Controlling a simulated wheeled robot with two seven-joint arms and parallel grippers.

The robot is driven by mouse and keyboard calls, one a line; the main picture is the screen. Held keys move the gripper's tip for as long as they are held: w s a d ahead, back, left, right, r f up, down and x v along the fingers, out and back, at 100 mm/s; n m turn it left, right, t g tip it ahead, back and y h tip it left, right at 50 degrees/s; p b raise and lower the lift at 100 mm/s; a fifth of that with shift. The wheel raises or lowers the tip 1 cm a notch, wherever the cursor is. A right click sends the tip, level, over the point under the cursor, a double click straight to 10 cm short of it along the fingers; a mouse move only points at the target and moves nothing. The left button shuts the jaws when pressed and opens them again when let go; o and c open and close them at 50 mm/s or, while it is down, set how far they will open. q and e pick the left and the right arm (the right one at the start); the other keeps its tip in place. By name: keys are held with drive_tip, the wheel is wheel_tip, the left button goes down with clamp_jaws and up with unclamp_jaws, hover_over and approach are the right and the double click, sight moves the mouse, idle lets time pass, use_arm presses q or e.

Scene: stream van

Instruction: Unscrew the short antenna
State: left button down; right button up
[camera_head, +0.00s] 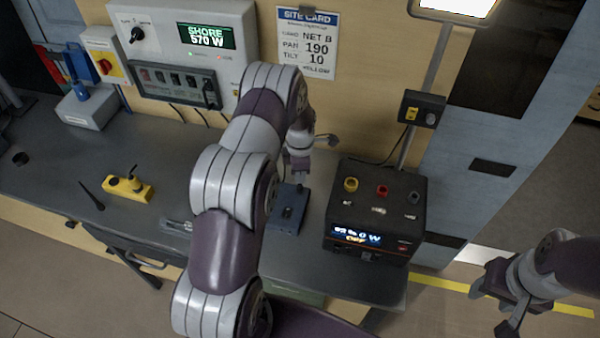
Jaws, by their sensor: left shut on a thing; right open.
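My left gripper (299,172) points down just above and behind a small blue box (288,219) with a dark knob-like part on its top. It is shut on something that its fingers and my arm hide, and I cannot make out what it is. A yellow box (129,190) with a short dark stub (133,172) standing on it is on the bench at the left. A thin black tapered rod (91,195) lies beside it. I cannot tell which of these is the short antenna. My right gripper (505,298) is open and empty, off the bench at the lower right.
A black power unit (375,215) with coloured terminals stands right of the blue box. A grey panel (190,50) with a green display is on the wall at the back left. The grey bench (45,180) has free room at the left. A pole rises behind the power unit.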

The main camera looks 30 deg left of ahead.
use_arm(q)
drive_tip(key=shift+n, duration=0.9)
drive_tip(key=n, duration=0.4)
drive_tip(key=c, duration=1.3)
unclamp_jaws()
drive_tip(key=m, duration=0.3)
drive_tip(key=shift+m, duration=0.4)
